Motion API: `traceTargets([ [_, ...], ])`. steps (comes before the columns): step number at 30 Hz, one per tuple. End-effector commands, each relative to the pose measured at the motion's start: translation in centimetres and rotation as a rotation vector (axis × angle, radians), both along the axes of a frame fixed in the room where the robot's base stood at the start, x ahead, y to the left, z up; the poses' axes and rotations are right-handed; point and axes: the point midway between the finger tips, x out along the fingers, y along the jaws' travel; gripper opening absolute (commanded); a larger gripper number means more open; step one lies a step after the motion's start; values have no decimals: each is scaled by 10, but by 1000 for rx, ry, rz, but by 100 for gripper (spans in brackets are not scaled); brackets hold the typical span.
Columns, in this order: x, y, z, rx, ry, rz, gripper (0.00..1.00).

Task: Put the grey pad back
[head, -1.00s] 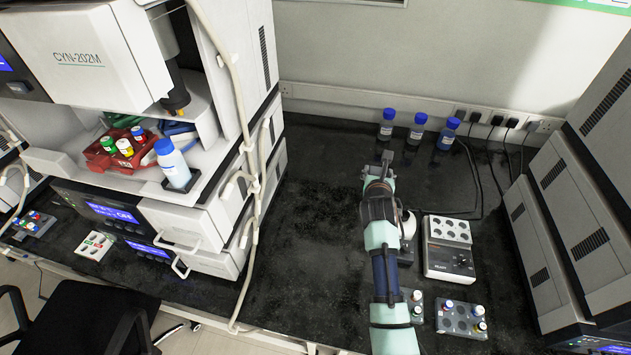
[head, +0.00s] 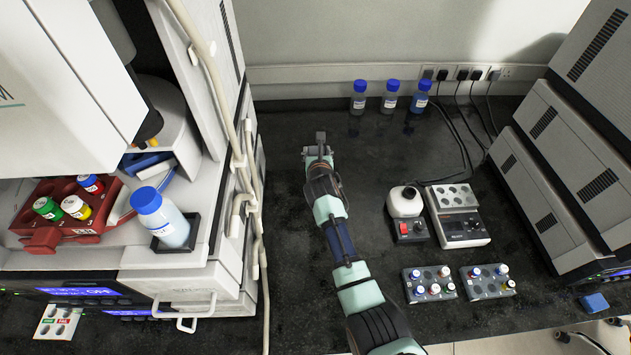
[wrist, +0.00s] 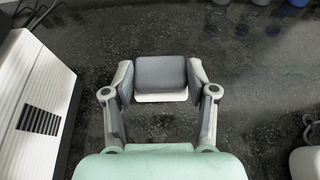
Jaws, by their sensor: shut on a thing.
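The grey pad (wrist: 160,75) is a small block with a grey top and a paler edge. My gripper (wrist: 160,82) is shut on it, one finger on each side, in the wrist view. In the head view my gripper (head: 318,150) is over the open middle of the black bench, left of the bottles, and the pad is hard to make out there. The pad is held above the bench top.
Three blue-capped bottles (head: 390,97) stand at the back. A white mixer (head: 405,203), a heater block (head: 457,215) and two vial racks (head: 430,284) stand to the right. The instrument stack with a red rack (head: 65,212) and a bottle on a dark tray (head: 190,233) is left.

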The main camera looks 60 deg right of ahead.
Motion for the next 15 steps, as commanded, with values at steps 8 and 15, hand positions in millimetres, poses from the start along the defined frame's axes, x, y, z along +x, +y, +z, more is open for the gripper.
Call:
traceTargets([
  [8, 0, 0, -73, -1, 0, 0, 11],
  [15, 0, 0, -80, -1, 0, 0, 11],
])
